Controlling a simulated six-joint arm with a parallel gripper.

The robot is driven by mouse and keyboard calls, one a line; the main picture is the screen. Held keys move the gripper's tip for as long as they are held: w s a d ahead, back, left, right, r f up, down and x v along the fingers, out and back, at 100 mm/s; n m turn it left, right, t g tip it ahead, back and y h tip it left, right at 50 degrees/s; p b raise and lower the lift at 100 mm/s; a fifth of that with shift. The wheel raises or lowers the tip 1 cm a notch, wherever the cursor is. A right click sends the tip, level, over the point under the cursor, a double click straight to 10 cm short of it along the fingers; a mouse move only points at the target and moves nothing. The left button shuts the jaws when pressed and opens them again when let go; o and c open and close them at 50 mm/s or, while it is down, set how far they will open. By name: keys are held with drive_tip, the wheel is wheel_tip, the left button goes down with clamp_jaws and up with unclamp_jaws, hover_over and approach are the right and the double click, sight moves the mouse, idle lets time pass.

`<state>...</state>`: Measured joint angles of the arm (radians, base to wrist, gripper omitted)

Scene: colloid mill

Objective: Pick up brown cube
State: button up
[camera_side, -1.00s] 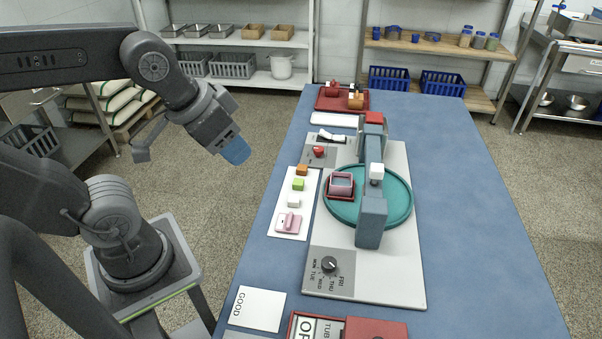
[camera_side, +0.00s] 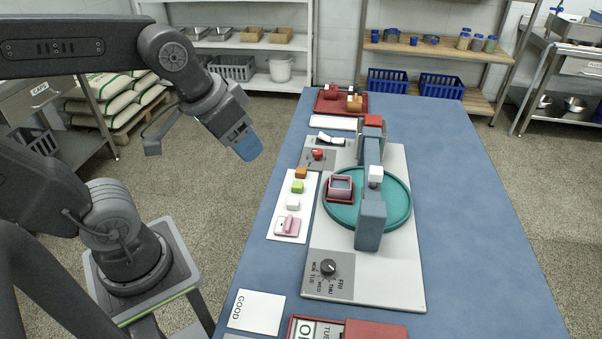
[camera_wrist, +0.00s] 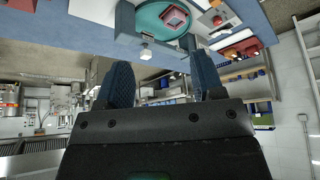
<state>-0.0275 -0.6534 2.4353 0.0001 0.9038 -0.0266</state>
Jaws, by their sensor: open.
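The brown cube (camera_side: 301,173) sits on a white board (camera_side: 283,228) at the left side of the blue table, at the far end of a row with a green cube (camera_side: 297,187) and a white cube (camera_side: 293,203). My gripper (camera_side: 248,147) is in the air left of the table's edge, up and to the left of the brown cube and apart from it. In the wrist view its two blue fingers (camera_wrist: 160,88) stand apart with nothing between them. I cannot make out the brown cube in the wrist view.
A pink block (camera_side: 287,226) is at the board's near end. To the right stands a machine with a teal round plate (camera_side: 396,207) and an upright grey-blue post (camera_side: 371,225). A red tray (camera_side: 328,104) lies at the far end. The table's right side is clear.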

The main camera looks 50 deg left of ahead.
drive_tip(key=w+a+n+g, duration=0.2)
drive_tip(key=w+a+n, duration=0.15)
drive_tip(key=w, duration=0.55)
drive_tip(key=n+g, duration=0.3)
drive_tip(key=n, duration=0.1)
hover_over(300, 173)
drive_tip(key=f, duration=2.3)
drive_tip(key=shift+s+a+f, duration=0.15)
drive_tip(key=shift+a+f, duration=0.05)
drive_tip(key=shift+f, duration=0.1)
drive_tip(key=shift+w+d+f, duration=0.1)
drive_tip(key=shift+f, duration=1.35)
drive_tip(key=shift+w+d+f, duration=0.1)
drive_tip(key=shift+f, duration=1.35)
drive_tip(key=shift+c, duration=0.3)
drive_tip(key=c, duration=0.9)
drive_tip(key=shift+r, duration=0.2)
drive_tip(key=shift+c, duration=0.2)
